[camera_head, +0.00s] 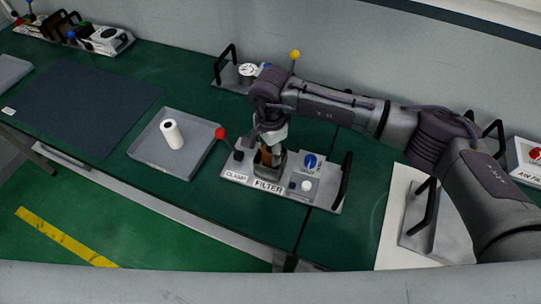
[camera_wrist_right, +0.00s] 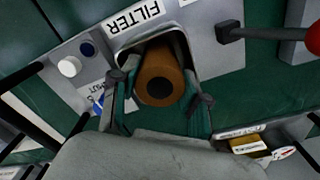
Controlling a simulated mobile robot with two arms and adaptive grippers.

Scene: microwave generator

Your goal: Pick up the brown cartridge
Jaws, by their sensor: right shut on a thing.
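The brown cartridge (camera_wrist_right: 160,78) stands in the recess of the filter unit, with its round end and dark central hole facing the right wrist camera. In the head view the brown cartridge (camera_head: 265,157) shows only in part below my right gripper (camera_head: 268,148). In the right wrist view the fingers of my right gripper (camera_wrist_right: 160,102) lie on both sides of the cartridge and are shut on it. The filter unit (camera_head: 238,169) is a grey plate labelled CLAMP and FILTER. My left gripper is not in view.
A grey tray (camera_head: 147,153) with a white cylinder (camera_head: 172,134) stands left of the unit. A red-knobbed clamp lever (camera_head: 222,133) and a black handle (camera_head: 343,181) rise from the unit. A dark mat (camera_head: 80,105) lies farther left.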

